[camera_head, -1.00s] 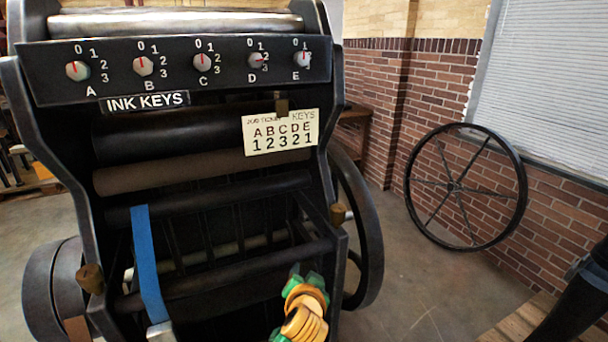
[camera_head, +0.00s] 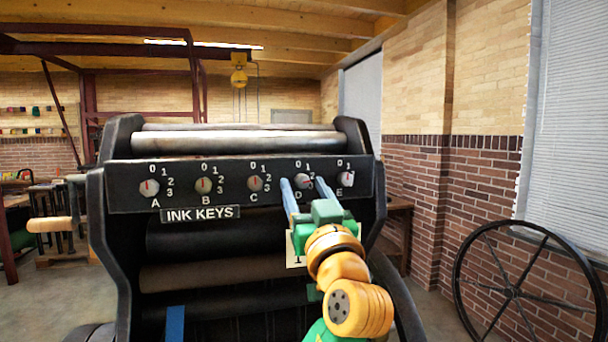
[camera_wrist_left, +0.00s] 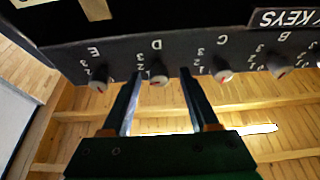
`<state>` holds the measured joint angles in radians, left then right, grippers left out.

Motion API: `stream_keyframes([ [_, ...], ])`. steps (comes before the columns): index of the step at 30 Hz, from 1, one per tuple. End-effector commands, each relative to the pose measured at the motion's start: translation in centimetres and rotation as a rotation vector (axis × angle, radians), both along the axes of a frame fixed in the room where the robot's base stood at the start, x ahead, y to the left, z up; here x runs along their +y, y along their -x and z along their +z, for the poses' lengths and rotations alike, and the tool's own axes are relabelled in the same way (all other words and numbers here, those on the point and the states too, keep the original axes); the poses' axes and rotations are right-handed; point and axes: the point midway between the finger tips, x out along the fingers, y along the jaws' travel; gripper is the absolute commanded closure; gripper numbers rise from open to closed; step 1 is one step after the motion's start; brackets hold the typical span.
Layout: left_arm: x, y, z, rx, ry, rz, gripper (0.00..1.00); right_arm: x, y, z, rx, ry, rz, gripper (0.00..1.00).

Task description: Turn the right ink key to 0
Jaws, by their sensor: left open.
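The right ink key E (camera_head: 346,179) is a round pale knob at the right end of the black ink key panel (camera_head: 130,203); its pointer is too small to read surely. It also shows in the left wrist view (camera_wrist_left: 98,86), left of the fingers. My left gripper (camera_head: 305,187) is open and empty at key D (camera_head: 302,181), one key left of E in the head view. In the left wrist view, key D (camera_wrist_left: 157,79) appears between the two fingertips (camera_wrist_left: 161,74); I cannot tell whether they reach around it. My right gripper is out of view.
Keys A (camera_head: 149,187), B (camera_head: 203,185) and C (camera_head: 255,183) line the panel to the left. The job card (camera_head: 292,250) is mostly hidden behind my left gripper. A large spoked wheel (camera_head: 513,292) stands by the brick wall at right.

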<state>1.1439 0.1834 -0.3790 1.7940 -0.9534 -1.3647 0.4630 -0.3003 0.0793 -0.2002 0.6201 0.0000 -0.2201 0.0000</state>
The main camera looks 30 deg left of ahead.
Motion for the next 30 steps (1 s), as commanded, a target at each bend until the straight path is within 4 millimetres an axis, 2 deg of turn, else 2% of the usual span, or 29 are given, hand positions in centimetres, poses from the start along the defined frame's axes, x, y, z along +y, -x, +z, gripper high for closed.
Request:
stream_keyframes([
  [1, 0.4, -0.3, 0.5, 0.001, 0.0, 0.003, 0.39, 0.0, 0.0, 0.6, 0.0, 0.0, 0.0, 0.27],
  [9, 0.7, -0.6, 0.2, 0.001, 0.001, -0.001, 0.39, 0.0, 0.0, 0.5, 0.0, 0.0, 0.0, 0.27],
  [11, 0.7, -0.6, 0.2, 0.002, 0.001, -0.001, 0.53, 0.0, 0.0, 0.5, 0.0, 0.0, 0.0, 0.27],
  [16, 0.7, -0.6, 0.2, 0.002, 0.001, -0.002, 0.99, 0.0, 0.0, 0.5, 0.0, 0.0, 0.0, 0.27],
  [23, 0.7, -0.6, 0.2, -0.002, 0.004, -0.002, 1.0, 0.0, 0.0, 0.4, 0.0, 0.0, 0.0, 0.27],
  [30, 0.6, -0.7, -0.1, -0.058, 0.055, -0.003, 1.0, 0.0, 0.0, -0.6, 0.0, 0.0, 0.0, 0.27],
])
